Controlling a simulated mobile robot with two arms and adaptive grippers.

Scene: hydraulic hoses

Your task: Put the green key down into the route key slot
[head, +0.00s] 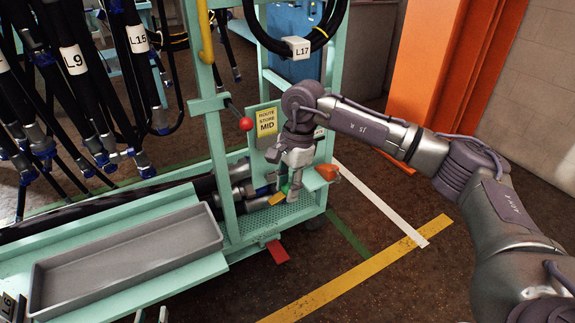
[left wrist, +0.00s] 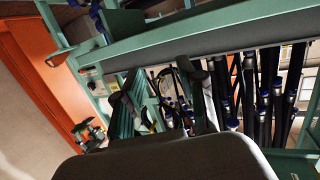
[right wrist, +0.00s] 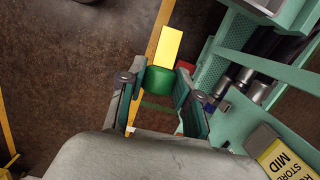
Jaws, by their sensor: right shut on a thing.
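The green key has a rounded green head (right wrist: 158,80) and a flat yellow block (right wrist: 168,47) beyond it in the right wrist view. My right gripper (right wrist: 160,92) is shut on the green head, with one finger on each side. In the head view this gripper (head: 288,182) points down over the cart's perforated green shelf, below the yellow "ROUTE STORE MID" sign (head: 267,121). The key is small and partly hidden there. I cannot make out the route key slot. My left gripper (left wrist: 163,105) has its fingers wide apart and empty in the left wrist view.
A grey tray (head: 125,262) lies on the green bench at left. Black hoses hang above it. A red-knobbed lever (head: 246,124) and cart uprights stand beside my right gripper. An orange column (head: 440,65) stands behind. The floor at right is clear.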

